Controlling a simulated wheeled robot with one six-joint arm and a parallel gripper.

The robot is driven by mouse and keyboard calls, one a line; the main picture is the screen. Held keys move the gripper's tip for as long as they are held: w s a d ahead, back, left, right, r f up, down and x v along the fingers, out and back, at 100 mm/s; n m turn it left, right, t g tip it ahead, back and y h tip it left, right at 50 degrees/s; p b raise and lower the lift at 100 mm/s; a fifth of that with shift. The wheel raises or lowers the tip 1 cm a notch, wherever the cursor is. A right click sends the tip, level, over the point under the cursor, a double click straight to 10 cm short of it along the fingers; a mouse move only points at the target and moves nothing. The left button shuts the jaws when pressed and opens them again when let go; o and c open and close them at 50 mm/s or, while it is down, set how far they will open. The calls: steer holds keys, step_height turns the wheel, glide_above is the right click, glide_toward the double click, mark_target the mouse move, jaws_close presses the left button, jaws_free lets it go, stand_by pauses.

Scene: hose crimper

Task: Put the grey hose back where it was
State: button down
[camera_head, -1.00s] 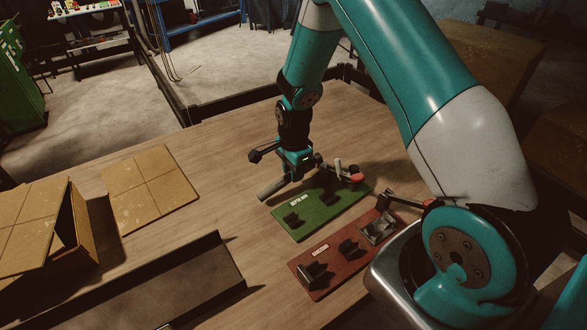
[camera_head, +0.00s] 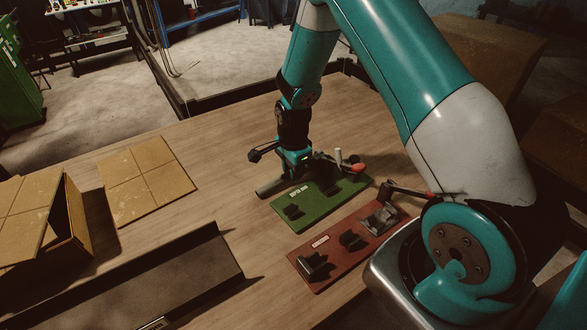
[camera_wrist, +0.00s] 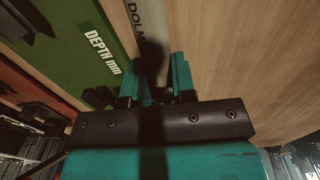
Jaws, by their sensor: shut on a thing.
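My gripper (camera_head: 292,172) points down just beyond the back-left edge of the green board. It is shut on the grey hose (camera_head: 268,189), whose near end sticks out to the left, low over the table. In the wrist view the hose (camera_wrist: 136,25), with dark printing on it, runs up from between the two jaws (camera_wrist: 155,90). Shadow hides the grip itself. I cannot tell whether the hose touches the table. The green board (camera_head: 315,211) has a "DEPTH mm" label in the wrist view, dark cradles and a red-tipped lever.
A red-brown board (camera_head: 335,267) with dark holders and a lever lies in front of the green one. A long dark tray (camera_head: 228,262) lies front left. A flat cardboard sheet (camera_head: 150,180) and an open carton (camera_head: 75,225) are at left. Bare table lies between.

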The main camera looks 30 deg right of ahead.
steer(key=shift+f, duration=0.1)
steer(key=shift+c, duration=0.2)
jaws_free()
stand_by(0.7)
steer(key=shift+r+p, duration=2.9)
steer(key=shift+r, duration=1.2)
